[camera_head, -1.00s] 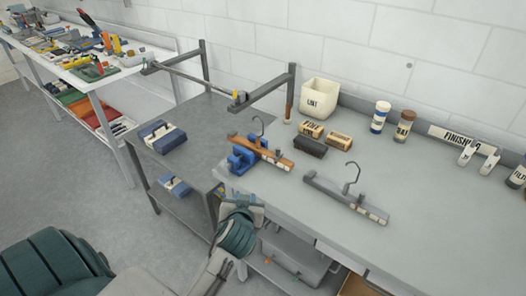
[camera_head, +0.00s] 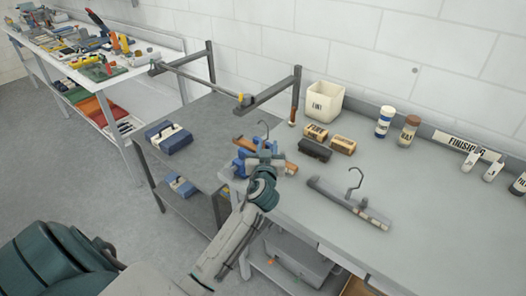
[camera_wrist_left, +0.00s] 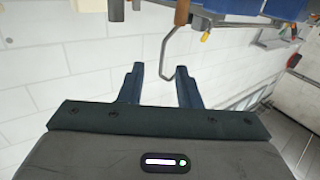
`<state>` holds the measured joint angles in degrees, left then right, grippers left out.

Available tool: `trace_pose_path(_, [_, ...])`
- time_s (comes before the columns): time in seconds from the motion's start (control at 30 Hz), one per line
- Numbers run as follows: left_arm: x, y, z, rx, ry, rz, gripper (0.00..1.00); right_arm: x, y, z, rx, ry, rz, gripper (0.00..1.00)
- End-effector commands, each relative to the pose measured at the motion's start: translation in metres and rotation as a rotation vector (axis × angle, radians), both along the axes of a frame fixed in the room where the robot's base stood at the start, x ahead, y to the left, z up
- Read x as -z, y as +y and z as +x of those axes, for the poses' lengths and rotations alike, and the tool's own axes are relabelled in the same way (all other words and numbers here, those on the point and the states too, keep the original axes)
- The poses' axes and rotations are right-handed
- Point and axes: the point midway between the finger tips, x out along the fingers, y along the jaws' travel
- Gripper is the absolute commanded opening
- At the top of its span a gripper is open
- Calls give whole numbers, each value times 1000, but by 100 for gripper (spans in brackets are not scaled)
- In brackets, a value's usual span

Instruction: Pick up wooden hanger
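The wooden hanger (camera_head: 291,168) is brown with a wire hook (camera_head: 264,128). It rests on a blue stand (camera_head: 238,167) at the left end of the grey workbench. My left gripper (camera_head: 266,158) is at the hanger in the head view and hides its middle. In the left wrist view my gripper's two dark fingers (camera_wrist_left: 160,72) are spread, with nothing clamped between them. The hanger's bent wire hook (camera_wrist_left: 165,58) shows near the right fingertip, and a brown end of the hanger (camera_wrist_left: 182,12) is at the top. My right gripper is not in view.
A grey hanger (camera_head: 335,199) lies on the bench (camera_head: 420,230) to the right. Dark and tan brushes (camera_head: 315,149), a white bin (camera_head: 324,101) and bottles stand behind. A grey metal frame (camera_head: 270,92) rises at the left. The bench front right is clear.

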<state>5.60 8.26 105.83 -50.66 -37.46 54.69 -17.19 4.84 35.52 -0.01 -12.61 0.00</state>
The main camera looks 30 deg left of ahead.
Motion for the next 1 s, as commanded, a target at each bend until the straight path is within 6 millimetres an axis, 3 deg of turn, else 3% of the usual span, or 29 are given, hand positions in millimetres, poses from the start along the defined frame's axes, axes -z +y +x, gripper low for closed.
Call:
trace_pose_path(0.2, [-10,18,24,-1,1,4,31,-26,0,0,0,0,0,36])
trace_pose_path(0.4, [-6,26,38,0,1,2,31,-30,4,0,2,0,4,36])
trace_pose_path(0.63, [-4,26,39,0,0,1,31,-28,9,0,3,0,10,36])
trace_pose_path(0.8, [-4,26,39,0,0,1,0,-29,9,0,3,0,9,36])
trace_pose_path(1.0, [-4,26,38,0,0,1,0,-29,6,0,1,0,6,36])
